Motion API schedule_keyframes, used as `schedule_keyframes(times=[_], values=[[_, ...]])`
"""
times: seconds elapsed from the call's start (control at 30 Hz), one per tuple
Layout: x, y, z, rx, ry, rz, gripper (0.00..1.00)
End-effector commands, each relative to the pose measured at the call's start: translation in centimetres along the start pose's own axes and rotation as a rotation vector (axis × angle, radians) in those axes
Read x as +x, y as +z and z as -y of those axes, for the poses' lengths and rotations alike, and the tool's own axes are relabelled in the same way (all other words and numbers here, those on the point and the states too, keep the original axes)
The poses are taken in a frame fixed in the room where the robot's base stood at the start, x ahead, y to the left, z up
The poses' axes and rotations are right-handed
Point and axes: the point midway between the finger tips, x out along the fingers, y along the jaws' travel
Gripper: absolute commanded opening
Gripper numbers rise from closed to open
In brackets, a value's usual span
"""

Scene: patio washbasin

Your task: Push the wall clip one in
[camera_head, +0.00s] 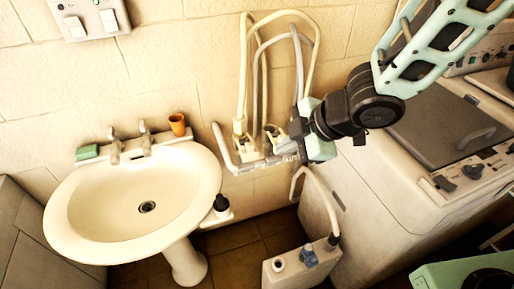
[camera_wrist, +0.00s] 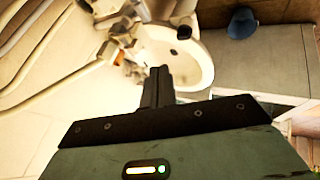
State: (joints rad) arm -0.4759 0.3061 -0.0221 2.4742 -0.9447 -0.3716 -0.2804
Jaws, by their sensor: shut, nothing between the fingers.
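A pale wall bracket (camera_head: 252,163) with blocky clips is fixed to the wall right of the basin. Hoses loop up from it. One cream clip (camera_head: 242,140) shows at its left end; other clip parts sit close to my gripper (camera_head: 296,150), which partly hides them. I cannot tell which one is wall clip one. In the wrist view the blocky clip parts (camera_wrist: 122,45) lie up and left of my gripper (camera_wrist: 160,72). Its dark fingers are together and empty. I cannot tell whether the fingertips touch a clip.
The washbasin (camera_head: 62,215) stands left, with taps, a green soap (camera_head: 87,152) and an orange cup (camera_head: 178,124). White machines (camera_head: 375,190) stand right, under my arm. A box with a hose (camera_head: 300,265) stands on the floor below.

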Motion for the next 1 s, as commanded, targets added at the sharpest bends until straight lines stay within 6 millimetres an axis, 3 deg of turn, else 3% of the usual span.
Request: schedule_keyframes(times=[0.57,0.7,1.0], values=[[9.5,0.0,0.1,-0.003,-0.003,0.003,0.0],[10.0,-0.1,-2.1,0.0,0.001,0.002,0.0],[11.1,0.0,-3.5,0.0,0.0,0.001,0.0]])
